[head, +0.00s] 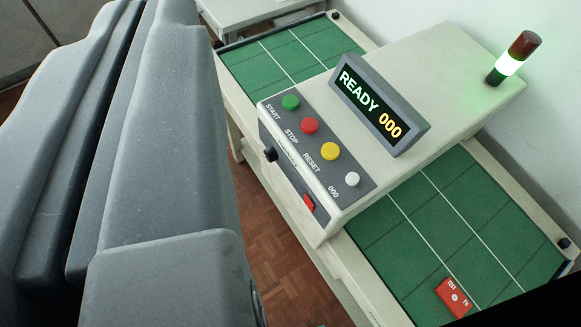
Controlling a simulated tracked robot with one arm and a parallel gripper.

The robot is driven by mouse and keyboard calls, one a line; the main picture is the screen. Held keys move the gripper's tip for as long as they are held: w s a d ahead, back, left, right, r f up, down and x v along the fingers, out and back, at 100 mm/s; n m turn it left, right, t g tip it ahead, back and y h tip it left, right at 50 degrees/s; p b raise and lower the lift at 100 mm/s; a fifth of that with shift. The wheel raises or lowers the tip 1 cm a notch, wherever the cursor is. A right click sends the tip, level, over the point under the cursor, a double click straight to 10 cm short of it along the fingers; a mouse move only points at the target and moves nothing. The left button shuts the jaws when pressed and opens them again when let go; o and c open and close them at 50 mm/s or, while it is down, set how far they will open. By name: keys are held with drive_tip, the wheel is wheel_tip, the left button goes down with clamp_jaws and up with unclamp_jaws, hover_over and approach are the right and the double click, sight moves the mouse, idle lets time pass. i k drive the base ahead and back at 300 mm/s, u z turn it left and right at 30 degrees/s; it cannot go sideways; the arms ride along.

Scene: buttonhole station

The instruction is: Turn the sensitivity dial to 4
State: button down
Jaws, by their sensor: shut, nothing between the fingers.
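A small black knob (270,154), which looks like the sensitivity dial, is on the dark front face of the cream control box (440,75). Small pale marks show beside it, too small to read, so I cannot tell its setting. Large grey parts of my own arm fill the left side of the head view, left of the knob and apart from it in the picture. My gripper's fingers do not show in this view.
The box has green (290,102), red (309,125), yellow (330,151) and white (352,179) buttons, and a red switch (308,202). Its display (371,105) reads READY 000. A signal lamp (514,58) glows whitish-green. A red block (454,297) lies on the green belt (440,215).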

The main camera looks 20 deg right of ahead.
sight(271, 154)
drive_tip(key=z, duration=0.85)
drive_tip(key=k, duration=0.8)
drive_tip(key=u, duration=0.5)
